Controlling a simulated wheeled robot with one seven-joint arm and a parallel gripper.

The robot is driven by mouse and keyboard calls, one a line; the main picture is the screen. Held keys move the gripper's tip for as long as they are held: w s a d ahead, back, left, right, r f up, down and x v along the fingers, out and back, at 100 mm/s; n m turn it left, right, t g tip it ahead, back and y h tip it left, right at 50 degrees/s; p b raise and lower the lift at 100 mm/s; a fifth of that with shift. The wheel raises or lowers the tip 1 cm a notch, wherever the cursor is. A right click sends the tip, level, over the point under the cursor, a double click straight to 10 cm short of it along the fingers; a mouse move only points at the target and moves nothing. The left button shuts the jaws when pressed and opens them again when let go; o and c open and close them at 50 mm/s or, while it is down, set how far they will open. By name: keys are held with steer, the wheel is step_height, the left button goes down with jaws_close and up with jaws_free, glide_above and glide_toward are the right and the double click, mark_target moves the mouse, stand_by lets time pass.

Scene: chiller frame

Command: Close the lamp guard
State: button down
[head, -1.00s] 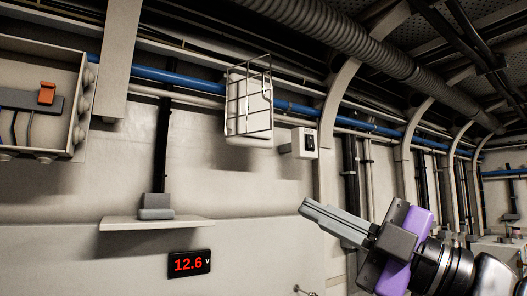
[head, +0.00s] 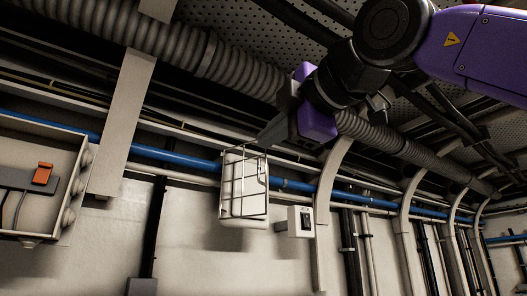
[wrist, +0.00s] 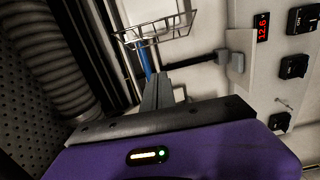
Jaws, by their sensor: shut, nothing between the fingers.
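The lamp (head: 236,205) is a pale block on the wall, near the middle of the head view. A wire lamp guard (head: 267,181) covers part of its front and appears to stand out from it at the right; I cannot tell how wide the gap is. The guard also shows at the top of the wrist view (wrist: 155,36), beyond the fingertips. My gripper (head: 263,141) is shut and empty, just above the guard's top edge in the head view. Its closed fingers (wrist: 156,80) point toward the guard in the wrist view. I see no clear contact.
A switch box (head: 300,221) is right of the lamp. A blue pipe (head: 165,154) runs behind it, and a ribbed duct (head: 215,60) passes overhead. An open box (head: 75,190) is at the left. The wrist view shows a red display (wrist: 262,27) and dark knobs (wrist: 293,67).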

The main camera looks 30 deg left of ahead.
mark_target(259, 162)
steer(key=shift+w+a+f+p, duration=0.15)
steer(key=shift+w+a+p, duration=3.6)
steer(key=shift+w+a, duration=0.2)
